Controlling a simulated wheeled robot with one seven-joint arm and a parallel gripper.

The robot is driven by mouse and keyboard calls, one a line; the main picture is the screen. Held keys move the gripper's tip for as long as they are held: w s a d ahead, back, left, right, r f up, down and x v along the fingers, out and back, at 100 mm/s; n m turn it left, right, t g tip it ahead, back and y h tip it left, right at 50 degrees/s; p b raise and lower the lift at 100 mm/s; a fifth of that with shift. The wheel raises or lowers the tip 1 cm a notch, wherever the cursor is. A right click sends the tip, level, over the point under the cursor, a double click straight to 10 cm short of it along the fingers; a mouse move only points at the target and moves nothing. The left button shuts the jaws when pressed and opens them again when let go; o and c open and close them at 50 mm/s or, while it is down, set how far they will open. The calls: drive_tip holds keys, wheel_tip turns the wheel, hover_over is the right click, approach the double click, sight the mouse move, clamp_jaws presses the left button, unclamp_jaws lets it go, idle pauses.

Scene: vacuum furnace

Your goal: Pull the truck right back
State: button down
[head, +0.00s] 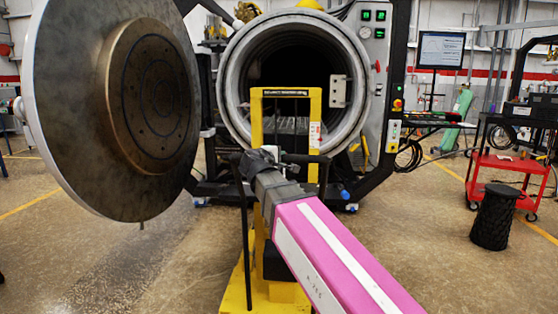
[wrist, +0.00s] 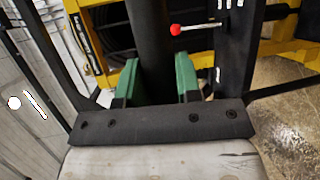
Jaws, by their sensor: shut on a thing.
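The truck is a yellow lift truck (head: 257,115) with an upright frame. It stands in front of the open round furnace chamber (head: 295,62), with its yellow base (head: 235,297) on the floor. My gripper (head: 283,157) is at the truck's black handle, on the near side of the frame, partly hidden by my wrist. In the wrist view my gripper's green fingers (wrist: 158,75) are on either side of a dark handle bar (wrist: 150,35) and shut on it. Yellow truck parts (wrist: 205,58) lie behind. My arm hides part of the truck's lower right.
The big round furnace door (head: 75,100) hangs open at the left. A red cart (head: 508,165) and a black stool-like drum (head: 494,217) stand at the right. A monitor (head: 440,50) is behind. Concrete floor is clear at the lower left and right.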

drive_tip(key=shift+s+d+f, duration=0.1)
drive_tip(key=shift+s+f, duration=0.1)
drive_tip(key=shift+f, duration=0.05)
drive_tip(key=c, duration=0.8)
unclamp_jaws()
drive_tip(key=shift+r, duration=0.1)
drive_tip(key=v, duration=1)
drive_tip(key=shift+s+a+r, duration=0.2)
drive_tip(key=shift+s, duration=0.15)
